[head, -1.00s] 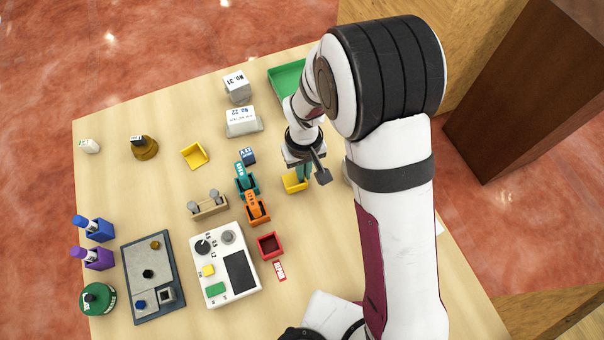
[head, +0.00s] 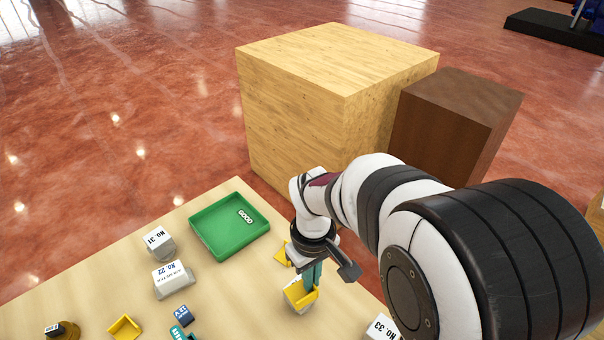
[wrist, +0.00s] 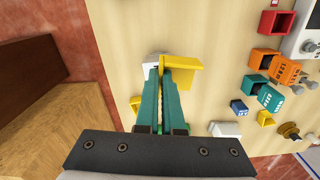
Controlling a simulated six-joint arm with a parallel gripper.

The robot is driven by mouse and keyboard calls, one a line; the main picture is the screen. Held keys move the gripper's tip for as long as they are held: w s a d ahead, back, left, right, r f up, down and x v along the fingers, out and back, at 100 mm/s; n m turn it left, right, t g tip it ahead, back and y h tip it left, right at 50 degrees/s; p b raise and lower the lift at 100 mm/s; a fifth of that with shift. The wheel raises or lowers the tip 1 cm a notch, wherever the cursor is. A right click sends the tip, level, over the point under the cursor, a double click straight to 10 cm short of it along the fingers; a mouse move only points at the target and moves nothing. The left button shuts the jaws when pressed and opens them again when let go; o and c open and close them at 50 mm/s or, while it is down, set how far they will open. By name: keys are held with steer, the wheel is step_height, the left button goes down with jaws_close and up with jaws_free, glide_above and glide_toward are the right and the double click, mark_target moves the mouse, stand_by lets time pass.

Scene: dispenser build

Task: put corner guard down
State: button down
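A yellow corner guard (head: 302,296) is at my gripper's fingertips, against a small white block (head: 296,302). In the wrist view the guard (wrist: 184,74) shows at the tips, mostly to their right, with the white block (wrist: 152,62) partly hidden behind the fingers. My gripper (head: 309,283) points down with its teal fingers close together, and appears shut on the guard's upright wall; it also shows in the wrist view (wrist: 166,66). Whether the guard bears on the block or the table is hard to tell. Another yellow guard (head: 282,254) lies just behind, partly hidden by my gripper.
A green tray (head: 204,243) stands at the back. White blocks No. 31 (head: 159,241) and No. 22 (head: 173,279) stand left, and No. 33 (head: 382,328) front right. A third yellow guard (head: 124,328) lies front left. Large wooden boxes (head: 293,110) stand beyond the table.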

steer(key=w+d+r+m, duration=0.1)
steer(key=d+r+m, duration=0.35)
steer(key=r, duration=0.25)
steer(key=w+d+r+m, duration=0.2)
steer(key=d+r+m, duration=0.1)
steer(key=d+r, duration=0.3)
steer(key=s+a+f+n, duration=0.1)
steer(key=a+f+n, duration=0.2)
steer(key=a+f, duration=0.4)
steer(key=s+a+f+n, duration=0.2)
steer(key=a+f, duration=0.5)
steer(key=a, duration=0.5)
steer(key=s+a+f+n, duration=0.1)
steer(key=a+f+n, duration=0.3)
steer(key=a+f, duration=0.3)
steer(key=shift+s+a+f, duration=0.1)
steer(key=shift+a+f, duration=0.1)
steer(key=shift+a, duration=0.5)
steer(key=shift+s+a+f, duration=0.1)
steer(key=shift+a+f, duration=0.05)
steer(key=shift+a, duration=0.5)
steer(key=f, duration=0.3)
steer(key=shift+a+f, duration=0.35)
steer(key=shift+f, duration=0.35)
